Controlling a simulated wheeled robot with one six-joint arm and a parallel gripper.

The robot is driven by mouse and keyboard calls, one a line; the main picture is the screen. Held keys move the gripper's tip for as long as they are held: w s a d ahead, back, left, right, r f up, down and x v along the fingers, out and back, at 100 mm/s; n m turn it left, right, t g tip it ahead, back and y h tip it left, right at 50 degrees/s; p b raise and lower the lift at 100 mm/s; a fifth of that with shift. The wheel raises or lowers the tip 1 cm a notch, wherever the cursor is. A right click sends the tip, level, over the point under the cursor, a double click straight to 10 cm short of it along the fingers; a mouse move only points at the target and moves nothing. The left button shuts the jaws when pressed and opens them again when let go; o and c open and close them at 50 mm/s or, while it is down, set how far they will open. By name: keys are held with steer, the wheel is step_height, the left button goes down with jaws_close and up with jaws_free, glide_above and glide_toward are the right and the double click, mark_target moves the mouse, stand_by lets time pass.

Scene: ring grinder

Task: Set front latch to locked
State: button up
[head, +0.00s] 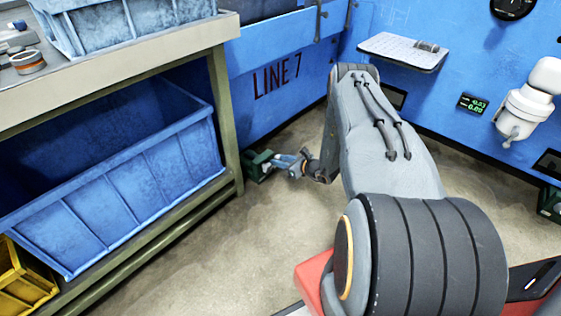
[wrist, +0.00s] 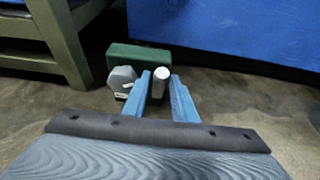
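A low green block (wrist: 122,58) with a grey rounded part (wrist: 122,78) and a pale upright cylindrical handle (wrist: 161,73) stands near the floor in the wrist view. It looks like the latch, but no lock marking is readable. My gripper (wrist: 161,84) has its two blue fingers on either side of the handle, which nearly fills the space between them. Whether the fingers press on it I cannot tell. In the head view my gripper (head: 297,163) reaches down beside the green block (head: 257,165), and the handle is too small to make out.
A workbench (head: 222,100) with a blue bin (head: 150,185) on its lower shelf stands at the left. A blue wall (head: 275,75) marked LINE 7 is behind the block. Concrete floor (head: 200,240) is open between.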

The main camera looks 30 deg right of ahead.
steer(key=p+v, duration=0.3)
steer(key=v, duration=0.5)
steer(key=shift+w, duration=0.1)
